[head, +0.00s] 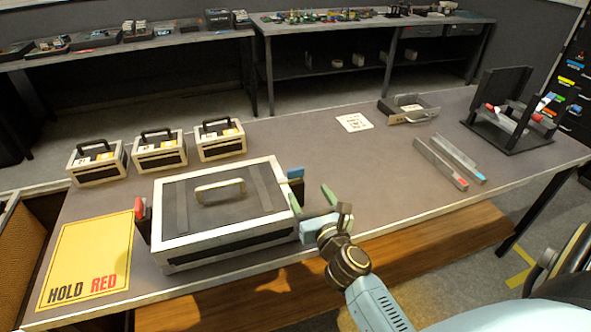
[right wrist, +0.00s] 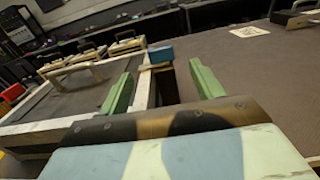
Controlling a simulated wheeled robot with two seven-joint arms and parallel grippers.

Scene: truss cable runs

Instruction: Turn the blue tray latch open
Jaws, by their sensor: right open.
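The large tray (head: 230,245) is a white-edged case with a dark lid and a handle (head: 220,188), standing on the table. The blue latch (head: 295,173) is on its right side near the far corner. In the right wrist view the blue latch (right wrist: 161,54) lies ahead, between the lines of my fingers and apart from them. My right gripper (head: 312,198) is open and empty beside the tray's right side, nearer the front than the latch. In the right wrist view my right gripper (right wrist: 160,88) has its left finger by the tray's edge. My left gripper is not in view.
A red latch (head: 139,208) is on the tray's left side, next to a yellow "HOLD RED" sheet (head: 85,262). Several small cases (head: 160,152) stand behind the tray. Two grey rails (head: 450,160) and a black stand (head: 508,125) are at right. The table's middle is clear.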

